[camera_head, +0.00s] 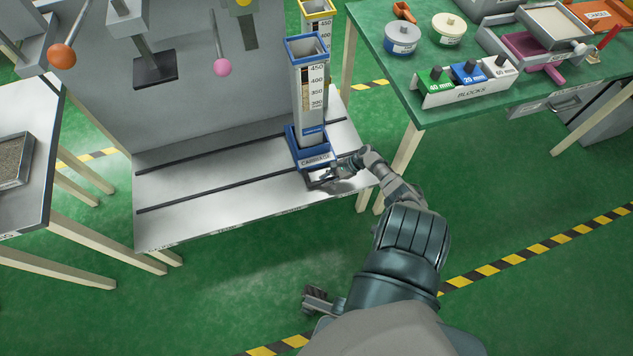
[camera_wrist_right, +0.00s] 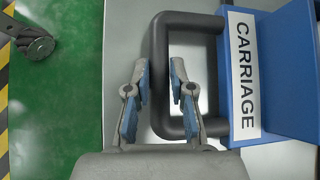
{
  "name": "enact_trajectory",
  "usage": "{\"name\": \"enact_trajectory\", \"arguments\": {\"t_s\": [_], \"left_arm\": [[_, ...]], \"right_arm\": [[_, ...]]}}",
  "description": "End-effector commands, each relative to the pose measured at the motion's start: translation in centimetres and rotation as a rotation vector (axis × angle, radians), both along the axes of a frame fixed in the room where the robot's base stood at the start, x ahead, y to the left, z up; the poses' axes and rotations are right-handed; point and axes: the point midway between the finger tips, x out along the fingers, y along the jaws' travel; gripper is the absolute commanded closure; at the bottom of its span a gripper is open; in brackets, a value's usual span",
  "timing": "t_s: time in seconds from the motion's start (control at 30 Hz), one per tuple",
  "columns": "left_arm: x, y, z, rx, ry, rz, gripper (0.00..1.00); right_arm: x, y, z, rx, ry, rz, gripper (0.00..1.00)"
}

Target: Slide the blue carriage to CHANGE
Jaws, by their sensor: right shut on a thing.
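The blue carriage (camera_head: 311,158), labelled CARRIAGE, sits at the right part of the grey bench's rails. Small labels on the bench's front edge are too small to read, so I cannot tell which is CHANGE. My left gripper is not in view.
The bench top (camera_head: 215,185) is clear left of the carriage, with two dark rails. A pink-knobbed lever (camera_head: 222,67) and an orange-knobbed lever (camera_head: 62,56) hang above. A yellow-rimmed column (camera_head: 318,8) stands behind. A green table (camera_head: 390,55) is at right.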

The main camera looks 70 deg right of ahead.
Motion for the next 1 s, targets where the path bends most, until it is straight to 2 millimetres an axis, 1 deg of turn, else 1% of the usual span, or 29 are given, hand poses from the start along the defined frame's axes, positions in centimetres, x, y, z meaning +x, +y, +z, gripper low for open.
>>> {"name": "enact_trajectory", "arguments": {"t_s": [0.03,0.2,0.63,0.67,0.7,0.73,0.77,1.0], "left_arm": [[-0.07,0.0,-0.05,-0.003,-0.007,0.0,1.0],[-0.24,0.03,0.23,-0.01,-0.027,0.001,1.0],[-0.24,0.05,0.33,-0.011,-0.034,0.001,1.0],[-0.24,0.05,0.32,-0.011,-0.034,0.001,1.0],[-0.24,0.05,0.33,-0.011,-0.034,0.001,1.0],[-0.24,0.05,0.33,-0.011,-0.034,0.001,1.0],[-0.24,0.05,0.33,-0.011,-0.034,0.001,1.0],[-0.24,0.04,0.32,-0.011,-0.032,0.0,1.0]], "right_arm": [[-0.63,-0.18,-0.44,-0.002,0.009,-0.001,1.0],[-1.19,-0.64,-0.39,0.0,0.009,-0.001,1.0],[-1.29,-0.75,-0.33,0.0,0.008,0.0,1.0],[-1.28,-0.75,-0.34,0.0,0.008,0.0,0.73],[-1.27,-0.74,-0.32,0.0,0.007,0.0,0.63],[-1.25,-0.74,-0.31,0.0,0.007,0.0,0.55],[-1.23,-0.75,-0.28,0.001,0.006,-0.001,0.53],[-1.13,-0.77,-0.06,-0.001,0.002,0.0,0.53]]}}
